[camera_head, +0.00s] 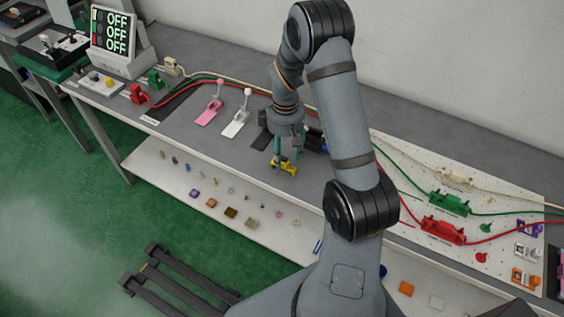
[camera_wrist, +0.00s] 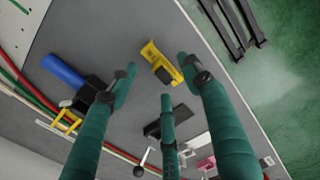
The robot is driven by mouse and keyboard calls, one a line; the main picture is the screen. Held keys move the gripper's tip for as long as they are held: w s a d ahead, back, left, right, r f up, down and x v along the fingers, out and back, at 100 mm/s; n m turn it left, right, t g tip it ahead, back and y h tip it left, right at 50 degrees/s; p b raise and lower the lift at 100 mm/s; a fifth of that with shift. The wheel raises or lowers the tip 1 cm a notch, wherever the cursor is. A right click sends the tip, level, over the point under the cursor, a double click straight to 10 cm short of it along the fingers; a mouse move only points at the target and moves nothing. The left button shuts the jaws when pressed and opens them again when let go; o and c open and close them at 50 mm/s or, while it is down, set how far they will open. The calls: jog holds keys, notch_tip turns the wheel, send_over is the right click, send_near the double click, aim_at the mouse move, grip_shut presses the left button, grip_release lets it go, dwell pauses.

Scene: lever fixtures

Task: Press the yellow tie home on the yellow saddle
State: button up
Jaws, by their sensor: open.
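A yellow fixture (camera_head: 284,165) stands on the grey bench near its front edge; it also shows in the wrist view (camera_wrist: 152,55), with a dark part on one side. I cannot tell its tie and its saddle apart at this size. A second, smaller yellow frame-like part (camera_wrist: 68,122) shows beside a black block in the wrist view. My gripper (camera_head: 283,150) points down, close above the yellow fixture. In the wrist view its teal fingers (camera_wrist: 158,80) are spread and hold nothing. I cannot tell whether a fingertip touches the fixture.
A blue cylinder (camera_wrist: 64,70) and a black block (camera_wrist: 91,92) lie near my fingers. Pink (camera_head: 209,112) and white (camera_head: 235,125) levers stand to the left. Red, green and cream cables run behind to a pegboard with red (camera_head: 443,232) and green (camera_head: 450,204) holders.

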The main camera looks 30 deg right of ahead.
aim_at(285, 159)
jog(key=shift+f, duration=1.55)
jog(key=shift+w, duration=0.1)
jog(key=shift+c, duration=1.2)
jog(key=c, duration=0.7)
